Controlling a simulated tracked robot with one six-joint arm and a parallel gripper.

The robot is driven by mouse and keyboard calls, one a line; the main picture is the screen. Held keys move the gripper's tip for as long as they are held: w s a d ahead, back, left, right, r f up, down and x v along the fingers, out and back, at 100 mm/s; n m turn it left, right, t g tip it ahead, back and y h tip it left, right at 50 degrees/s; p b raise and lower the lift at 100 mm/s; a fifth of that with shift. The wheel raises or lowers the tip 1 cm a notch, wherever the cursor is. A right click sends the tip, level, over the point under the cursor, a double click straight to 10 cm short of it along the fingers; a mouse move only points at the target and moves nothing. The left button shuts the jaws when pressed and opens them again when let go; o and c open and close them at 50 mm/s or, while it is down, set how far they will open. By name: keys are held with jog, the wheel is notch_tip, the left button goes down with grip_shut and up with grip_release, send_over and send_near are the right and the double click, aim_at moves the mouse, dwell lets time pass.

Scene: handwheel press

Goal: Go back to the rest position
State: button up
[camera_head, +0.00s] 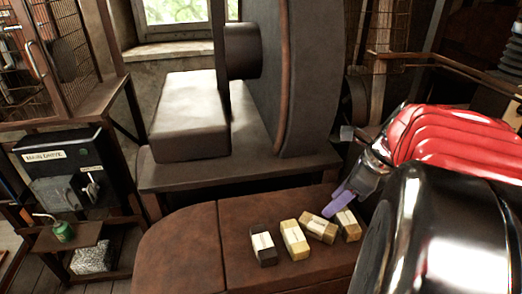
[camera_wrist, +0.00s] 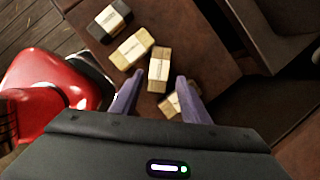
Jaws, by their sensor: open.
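My gripper (camera_head: 340,201) has purple fingers and hangs over the back right of the brown bench (camera_head: 178,258), by the blocks. In the wrist view my gripper (camera_wrist: 160,76) is open, its fingers apart and nothing held. Several small labelled blocks lie on the bench: a dark one (camera_head: 263,246), a yellow one (camera_head: 296,241), a tan one (camera_head: 317,229) and a brown-ended one (camera_head: 349,226). In the wrist view the tan block (camera_wrist: 159,66) appears between the fingertips, and the last block (camera_wrist: 171,106) is partly hidden by a finger.
A big dark wheel (camera_head: 305,70) and a grey housing (camera_head: 187,115) stand behind the bench. The bench's left part is clear.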

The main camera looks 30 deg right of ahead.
jog(key=shift+a, duration=0.1)
dwell(0.3)
jog(key=s+a+r+n+t+h, duration=0.1)
jog(key=a+n+h, duration=0.1)
jog(key=a+n, duration=2.2)
jog(key=shift+a+r+n+t, duration=0.15)
jog(key=shift+a+n+t, duration=0.25)
jog(key=shift+n, duration=2.7)
jog(key=shift+s, duration=0.1)
jog(key=shift+c, duration=0.5)
